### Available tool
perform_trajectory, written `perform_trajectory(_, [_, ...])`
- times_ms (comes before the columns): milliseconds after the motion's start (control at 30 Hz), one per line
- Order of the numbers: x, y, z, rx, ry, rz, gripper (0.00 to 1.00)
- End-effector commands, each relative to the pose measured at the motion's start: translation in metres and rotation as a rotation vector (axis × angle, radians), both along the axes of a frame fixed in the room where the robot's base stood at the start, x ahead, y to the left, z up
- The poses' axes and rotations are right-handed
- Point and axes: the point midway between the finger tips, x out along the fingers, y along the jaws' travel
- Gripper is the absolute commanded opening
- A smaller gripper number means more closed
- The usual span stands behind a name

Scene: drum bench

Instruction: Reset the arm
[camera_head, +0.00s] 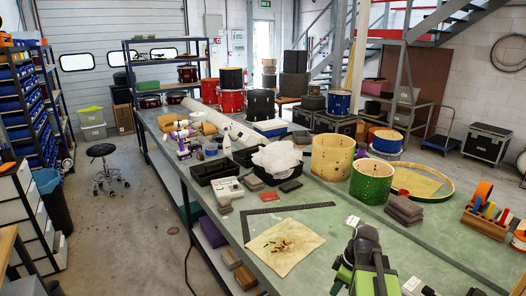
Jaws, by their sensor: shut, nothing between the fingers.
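My arm (366,262), dark grey and green, rises from the bottom edge right of centre, in front of the green bench top (315,250). A rounded dark joint is its highest visible part. I cannot make out any gripper fingers; the end of the arm seems hidden behind its links or out of the frame. Nothing is seen held.
A tan sheet with small scraps (285,247) and a dark square ruler (290,208) lie left of my arm. A wooden drum shell (332,157), a green shell (371,181) and dark blocks (404,209) stand beyond. A tool rack (487,222) is at right.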

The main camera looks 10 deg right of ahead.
Motion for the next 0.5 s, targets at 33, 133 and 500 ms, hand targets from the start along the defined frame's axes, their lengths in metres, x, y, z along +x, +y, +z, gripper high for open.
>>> perform_trajectory(33, [0.003, 0.035, -0.014, -0.013, 0.018, 0.011, 0.0])
perform_trajectory(133, [0.003, 0.088, -0.026, -0.044, 0.055, -0.03, 0.0])
perform_trajectory(500, [-0.014, 0.144, -0.04, -0.162, 0.147, -0.629, 0.0])
